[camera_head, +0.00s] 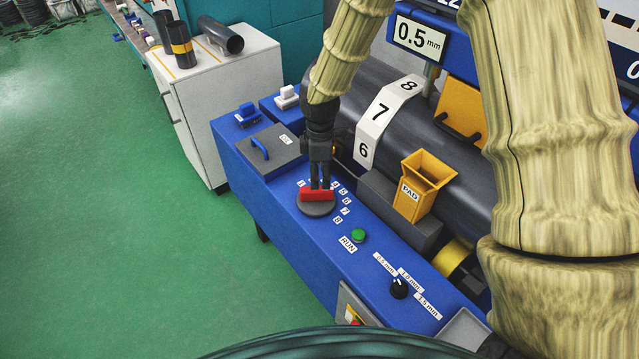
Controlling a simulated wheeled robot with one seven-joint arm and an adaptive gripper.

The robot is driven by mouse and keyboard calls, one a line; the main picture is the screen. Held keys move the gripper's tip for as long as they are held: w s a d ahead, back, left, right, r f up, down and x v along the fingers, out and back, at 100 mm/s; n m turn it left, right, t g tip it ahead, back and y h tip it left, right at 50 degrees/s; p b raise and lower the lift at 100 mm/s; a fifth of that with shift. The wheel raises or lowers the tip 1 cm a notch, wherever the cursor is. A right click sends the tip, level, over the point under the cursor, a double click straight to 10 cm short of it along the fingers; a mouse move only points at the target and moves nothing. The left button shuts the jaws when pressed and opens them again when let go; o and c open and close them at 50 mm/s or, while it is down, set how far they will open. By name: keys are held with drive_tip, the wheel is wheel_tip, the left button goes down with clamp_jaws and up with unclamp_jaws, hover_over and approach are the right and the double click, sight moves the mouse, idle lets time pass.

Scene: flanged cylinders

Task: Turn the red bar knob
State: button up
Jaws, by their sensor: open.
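The red bar knob (315,196) sits on a round dark grey base on the blue machine panel (277,212), with white number labels around it. My gripper (320,184) points down from above, with its dark fingers right at the bar. The fingertips appear to be at or just behind the bar's top edge; I cannot tell whether they touch it. The gripper is open. The fingers and the bar hide some of the number labels.
A green RUN button (358,235) and a black selector knob (399,288) lie to the right on the panel. A grey lid with a blue handle (260,147) is at left. A yellow PAD holder (420,185) and a large dark cylinder (462,190) stand behind.

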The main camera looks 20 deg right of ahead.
sight(320, 189)
drive_tip(key=shift+r, duration=2.6)
